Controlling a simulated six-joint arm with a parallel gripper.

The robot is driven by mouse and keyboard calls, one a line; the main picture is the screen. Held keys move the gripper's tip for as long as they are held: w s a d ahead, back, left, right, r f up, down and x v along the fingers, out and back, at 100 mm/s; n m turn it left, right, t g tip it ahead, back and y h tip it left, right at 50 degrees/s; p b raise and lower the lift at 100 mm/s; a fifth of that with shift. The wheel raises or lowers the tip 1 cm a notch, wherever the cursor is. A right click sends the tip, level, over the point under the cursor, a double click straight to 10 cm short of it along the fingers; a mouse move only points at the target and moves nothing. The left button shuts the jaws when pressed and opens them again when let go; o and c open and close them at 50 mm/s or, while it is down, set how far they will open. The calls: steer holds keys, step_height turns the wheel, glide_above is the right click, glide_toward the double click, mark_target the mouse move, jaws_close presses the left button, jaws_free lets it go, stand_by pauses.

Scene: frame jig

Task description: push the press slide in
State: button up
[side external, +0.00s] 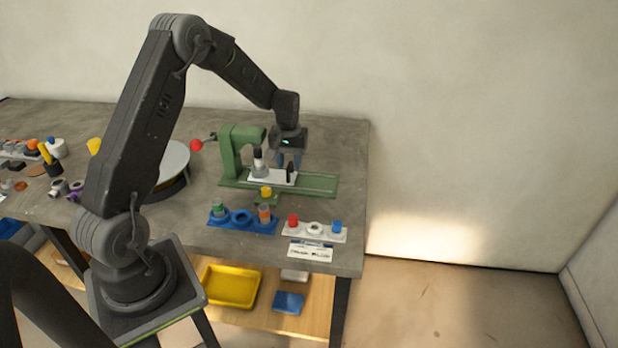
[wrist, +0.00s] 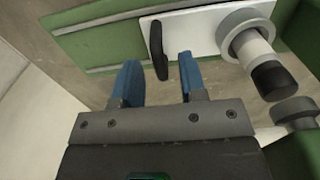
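The press slide is a white plate (side external: 278,179) on the green base of the press (side external: 232,150). It carries a grey round holder with a white, black-topped cylinder beside the press column. An upright black handle (side external: 290,171) stands at the plate's right end. In the wrist view the plate (wrist: 196,34) and handle (wrist: 158,48) show at the top. My gripper (side external: 288,163) is at the handle. Its blue fingers (wrist: 160,68) are apart, one on each side of the handle in the wrist view, with gaps visible. Whether they touch it is not clear.
The green rail (side external: 320,186) runs clear to the right of the slide. A blue holder (side external: 240,226) and a white holder (side external: 328,234) with coloured parts stand in front. A red ball-ended lever (side external: 196,146) sticks out left of the press, near a round turntable (side external: 172,160).

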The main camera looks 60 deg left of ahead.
steer(key=shift+r, duration=2.5)
